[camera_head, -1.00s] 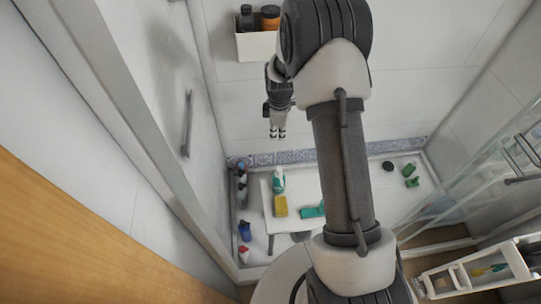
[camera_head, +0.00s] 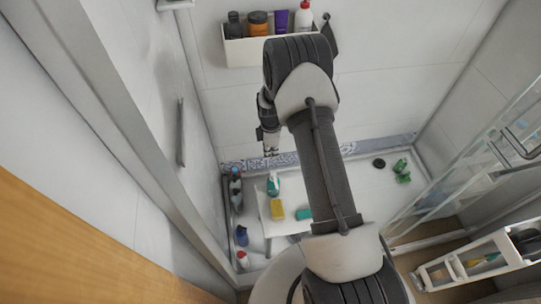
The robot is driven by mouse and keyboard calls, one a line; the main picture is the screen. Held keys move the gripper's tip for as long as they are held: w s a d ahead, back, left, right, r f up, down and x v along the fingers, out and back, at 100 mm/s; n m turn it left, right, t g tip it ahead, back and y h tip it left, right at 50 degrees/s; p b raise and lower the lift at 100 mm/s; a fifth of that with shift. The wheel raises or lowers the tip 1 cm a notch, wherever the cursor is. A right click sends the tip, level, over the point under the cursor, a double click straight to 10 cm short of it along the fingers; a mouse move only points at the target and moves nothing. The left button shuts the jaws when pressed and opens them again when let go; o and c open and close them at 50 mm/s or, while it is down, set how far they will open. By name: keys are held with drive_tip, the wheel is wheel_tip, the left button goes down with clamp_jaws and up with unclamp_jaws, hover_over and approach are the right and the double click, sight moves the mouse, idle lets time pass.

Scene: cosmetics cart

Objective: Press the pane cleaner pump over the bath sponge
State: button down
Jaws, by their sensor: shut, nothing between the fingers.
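The pane cleaner is most likely the teal and white bottle (camera_head: 273,184), upright at the back of a small white bench (camera_head: 266,212) in the shower. A yellow block (camera_head: 277,209), which looks like the bath sponge, lies on the bench just in front of the bottle. My gripper (camera_head: 271,152) points down, shut and empty. In the picture it is just above the bottle's top and looks apart from it; the exact height gap is hard to tell. The pump head is too small to make out clearly.
A teal item (camera_head: 304,214) lies on the bench, partly beside my arm. Several bottles (camera_head: 237,190) stand along the left wall. A wall shelf (camera_head: 246,52) holds toiletries behind my arm. A green item (camera_head: 401,170) lies at the back right. A white cart (camera_head: 474,266) is front right.

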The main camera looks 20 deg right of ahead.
drive_tip(key=b, duration=0.3)
approach(275, 181)
drive_tip(key=w+f, duration=0.1)
drive_tip(key=f, duration=0.1)
drive_tip(key=w+f, duration=0.1)
drive_tip(key=f, duration=0.1)
drive_tip(key=w+f, duration=0.2)
drive_tip(key=shift+a+f, duration=0.2)
drive_tip(key=shift+f, duration=0.05)
